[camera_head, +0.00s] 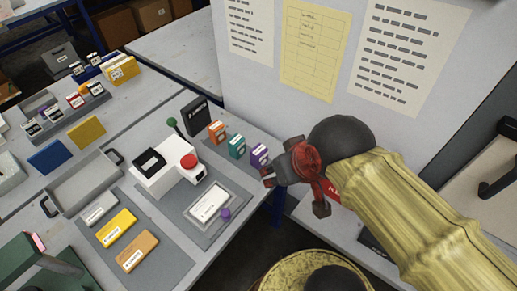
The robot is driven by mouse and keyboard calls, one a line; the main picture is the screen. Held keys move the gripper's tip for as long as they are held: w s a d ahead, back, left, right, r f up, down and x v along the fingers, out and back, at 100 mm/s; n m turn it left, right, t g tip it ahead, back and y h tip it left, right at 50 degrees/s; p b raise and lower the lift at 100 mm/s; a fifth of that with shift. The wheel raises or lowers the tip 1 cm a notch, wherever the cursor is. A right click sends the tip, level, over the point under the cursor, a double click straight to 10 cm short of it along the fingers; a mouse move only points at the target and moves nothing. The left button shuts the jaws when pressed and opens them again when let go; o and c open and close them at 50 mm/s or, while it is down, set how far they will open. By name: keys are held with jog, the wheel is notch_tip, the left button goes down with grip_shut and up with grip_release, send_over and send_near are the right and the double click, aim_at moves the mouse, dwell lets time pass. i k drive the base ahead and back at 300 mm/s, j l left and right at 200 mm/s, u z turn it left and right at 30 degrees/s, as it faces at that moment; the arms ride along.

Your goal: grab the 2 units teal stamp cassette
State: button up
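The teal stamp cassette (237,146) stands upright near the back right of the grey table, between an orange cassette (217,131) and a purple cassette (259,155). It has a white label, too small to read. My gripper (294,192) is to the right of the cassettes, near the table's right edge. Its fingers are spread apart with nothing between them. The purple cassette is nearest to it, and the teal one is apart from it.
A white machine with a red knob (188,161) stands left of the cassettes, with a black box (196,116) behind. A plate with a white card (209,204) lies in front. A white panel with papers (317,37) rises behind. Grey trays and colored blocks fill the left.

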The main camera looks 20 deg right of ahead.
aim_at(237, 144)
jog(key=i+j+z, duration=0.15)
jog(key=z, duration=0.15)
jog(key=i+j+z, duration=0.1)
jog(key=j+z, duration=0.2)
jog(key=i+j+z, duration=0.1)
jog(key=j+z, duration=0.15)
jog(key=j, duration=0.1)
